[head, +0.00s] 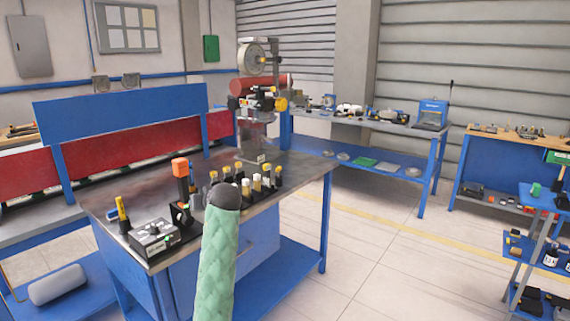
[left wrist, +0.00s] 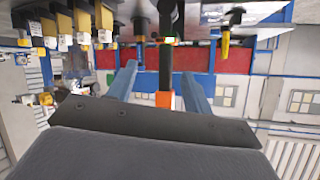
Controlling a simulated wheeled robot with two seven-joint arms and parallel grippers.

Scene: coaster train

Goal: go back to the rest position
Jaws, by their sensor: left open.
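My left gripper shows in the left wrist view (left wrist: 159,70) as two blue fingers, spread apart. A black tool with an orange top (left wrist: 165,100) appears between them in that upside-down picture; no finger visibly touches it. In the head view the orange-topped tool (head: 180,167) stands upright on the workbench (head: 290,172). My green-sleeved arm (head: 217,260) reaches up to the bench front, and its dark end hides the gripper there. My right gripper is in neither view.
A grey control box (head: 154,237) and a yellow-handled tool (head: 122,212) stand at the bench's left front. Several small yellow- and white-topped bottles (head: 257,183) stand right of my arm. A machine (head: 258,100) stands at the back. The floor (head: 365,250) right of the bench is clear.

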